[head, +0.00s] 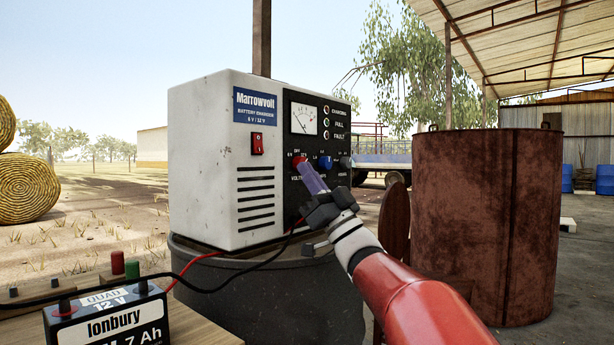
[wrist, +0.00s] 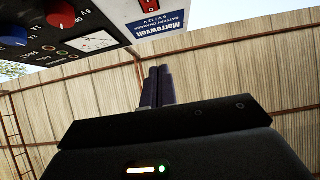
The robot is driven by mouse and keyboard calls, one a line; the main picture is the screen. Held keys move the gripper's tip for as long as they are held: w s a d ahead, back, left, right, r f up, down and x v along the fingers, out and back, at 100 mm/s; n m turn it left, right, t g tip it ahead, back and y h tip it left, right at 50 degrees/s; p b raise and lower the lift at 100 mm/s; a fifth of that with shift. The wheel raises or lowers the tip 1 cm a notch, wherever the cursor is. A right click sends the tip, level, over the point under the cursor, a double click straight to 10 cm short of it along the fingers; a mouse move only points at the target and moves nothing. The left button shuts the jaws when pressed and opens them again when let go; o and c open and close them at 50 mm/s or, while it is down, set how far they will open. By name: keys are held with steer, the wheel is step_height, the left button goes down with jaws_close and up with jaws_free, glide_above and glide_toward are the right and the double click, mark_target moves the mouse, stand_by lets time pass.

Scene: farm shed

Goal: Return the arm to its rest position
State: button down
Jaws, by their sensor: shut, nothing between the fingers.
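My red arm (head: 415,300) reaches in from the lower right in the head view. My gripper (head: 304,166) is at the front panel of a white battery charger (head: 215,150), its fingertips overlapping the area by the red voltage knob (head: 297,159). I cannot tell from the head view whether they touch it. In the wrist view my gripper (wrist: 158,71) has its two fingers together with nothing between them. There the charger (wrist: 157,22) shows upside down at the top left, with its red knob (wrist: 61,13) and blue knob (wrist: 13,35) apart from the fingers.
The charger stands on a dark round drum (head: 290,295). A battery (head: 108,320) sits on a wooden surface at lower left, with red and black cables running to the right. A rusty barrel (head: 488,220) stands close to the right of my arm.

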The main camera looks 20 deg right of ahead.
steer(key=s+d+f+m+g+h+p, duration=0.1)
steer(key=s+f+m+g+h, duration=0.3)
steer(key=f+h, duration=0.5)
steer(key=s+d+f+m+g+h+p, duration=0.1)
steer(key=s+f+m+g+h, duration=0.1)
steer(key=s+f+m+h, duration=0.55)
steer(key=s+a+f+n+g, duration=0.2)
steer(key=s+f+g, duration=0.3)
steer(key=s+f, duration=0.5)
steer(key=s+a+f+n+g+p, duration=0.1)
steer(key=s+a+f+n+g, duration=0.1)
steer(key=s+f+g, duration=0.4)
steer(key=s+f, duration=0.3)
steer(key=f, duration=0.3)
steer(key=shift+s+a, duration=0.35)
steer(key=shift+s, duration=0.05)
steer(key=shift+r, duration=0.1)
